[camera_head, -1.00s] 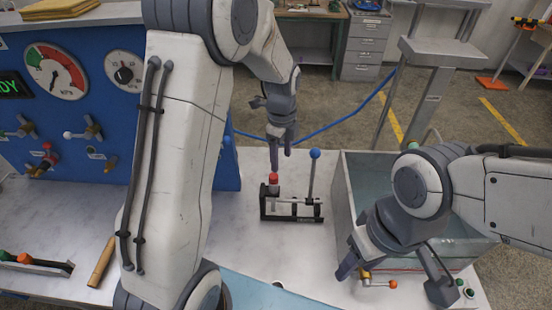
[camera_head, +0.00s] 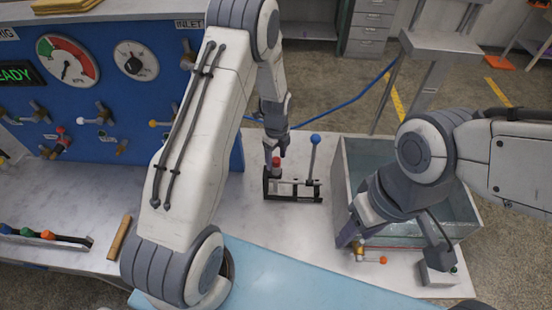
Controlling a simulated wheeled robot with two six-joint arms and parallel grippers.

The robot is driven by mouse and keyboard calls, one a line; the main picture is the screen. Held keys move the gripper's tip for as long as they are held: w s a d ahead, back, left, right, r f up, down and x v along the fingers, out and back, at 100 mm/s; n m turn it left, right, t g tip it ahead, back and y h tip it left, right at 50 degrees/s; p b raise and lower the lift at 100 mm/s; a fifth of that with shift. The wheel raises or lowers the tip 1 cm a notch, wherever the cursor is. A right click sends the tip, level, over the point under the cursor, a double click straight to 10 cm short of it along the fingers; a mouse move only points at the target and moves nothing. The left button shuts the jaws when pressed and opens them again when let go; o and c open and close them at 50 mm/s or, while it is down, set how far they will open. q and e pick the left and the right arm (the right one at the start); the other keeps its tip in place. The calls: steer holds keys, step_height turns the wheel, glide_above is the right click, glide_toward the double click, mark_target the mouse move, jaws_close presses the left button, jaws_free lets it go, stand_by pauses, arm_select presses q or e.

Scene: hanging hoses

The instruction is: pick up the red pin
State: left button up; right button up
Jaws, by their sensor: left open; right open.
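The red pin (camera_head: 276,162) shows as a short red top at the left end of a small black and grey fixture (camera_head: 296,198) on the grey bench. My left gripper (camera_head: 276,151) points down just behind or above the red top, its fingertips very close to it. It is open; I cannot tell whether the fingers straddle or touch the pin. The pin's lower part is hidden in the fixture. My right gripper (camera_head: 395,247) is open and empty, over the front of the water-filled tank at right.
A blue-knobbed lever (camera_head: 315,140) stands upright at the fixture's right end. The tank (camera_head: 340,175) is to its right. A blue panel (camera_head: 100,140) with gauges and valves stands at left. A rack (camera_head: 45,238) of coloured knobs and a wooden-handled tool (camera_head: 120,237) lie at front left.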

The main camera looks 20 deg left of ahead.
arm_select(q)
steer(key=shift+f, duration=0.4)
steer(key=shift+c, duration=0.3)
jaws_close()
steer(key=shift+r, duration=0.1)
